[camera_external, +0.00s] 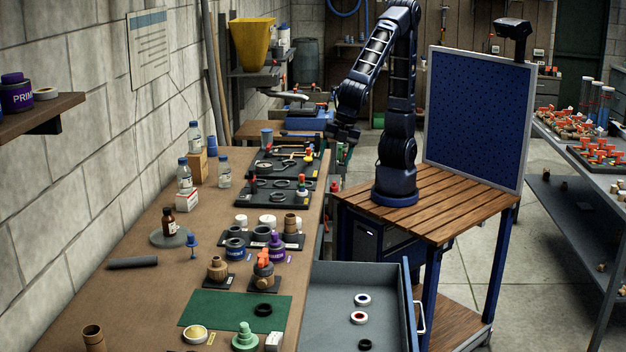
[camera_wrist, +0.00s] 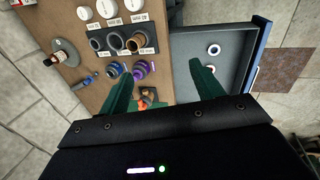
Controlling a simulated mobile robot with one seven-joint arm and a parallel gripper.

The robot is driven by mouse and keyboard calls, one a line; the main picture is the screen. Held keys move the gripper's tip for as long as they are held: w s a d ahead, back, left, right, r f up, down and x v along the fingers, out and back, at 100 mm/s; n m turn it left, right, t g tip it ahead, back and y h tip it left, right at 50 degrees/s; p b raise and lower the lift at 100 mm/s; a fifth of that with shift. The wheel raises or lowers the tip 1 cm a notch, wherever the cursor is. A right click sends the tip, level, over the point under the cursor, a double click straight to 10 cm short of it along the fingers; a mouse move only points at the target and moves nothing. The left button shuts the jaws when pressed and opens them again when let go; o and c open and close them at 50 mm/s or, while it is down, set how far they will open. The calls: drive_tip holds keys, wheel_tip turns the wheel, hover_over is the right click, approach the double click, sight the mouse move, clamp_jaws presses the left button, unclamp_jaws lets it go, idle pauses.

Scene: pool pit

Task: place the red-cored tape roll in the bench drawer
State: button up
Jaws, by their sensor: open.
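The bench drawer (camera_external: 330,290) is pulled open at the bench's right side; it also shows in the wrist view (camera_wrist: 235,35). A white tape roll with a red core (camera_external: 358,317) lies flat on its floor, between a blue-cored roll (camera_external: 362,299) and a black roll (camera_external: 365,344). Two pale rolls show in the wrist view, an upper one (camera_wrist: 213,49) and a lower one (camera_wrist: 211,69); their core colours are too small to tell surely. My gripper (camera_external: 345,134) is high, well apart from the drawer and rolls. Its green fingers (camera_wrist: 161,72) are spread, with nothing held.
The bench (camera_external: 135,300) carries bottles, caps, dark rings, purple jars, and a green mat (camera_external: 205,309) with a black ring. A slatted wooden stand (camera_external: 460,205) with a blue pegboard (camera_external: 475,110) stands right of the drawer. Air above the drawer is clear.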

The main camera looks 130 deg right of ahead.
drive_tip(key=s+d+r+m, duration=0.2)
drive_tip(key=s+d+m, duration=0.1)
drive_tip(key=s, duration=0.4)
drive_tip(key=s+d+r+m+t+y, duration=0.1)
drive_tip(key=s+d+m, duration=0.2)
drive_tip(key=s+d, duration=0.2)
drive_tip(key=s+d+r+m+t+y, duration=0.1)
drive_tip(key=s+d+r+m, duration=0.1)
drive_tip(key=s, duration=0.7)
drive_tip(key=d+m, duration=0.1)
drive_tip(key=d, duration=0.1)
drive_tip(key=shift+s+d+r+m, duration=0.3)
drive_tip(key=shift+d+r+m, duration=0.05)
drive_tip(key=shift+m, duration=0.05)
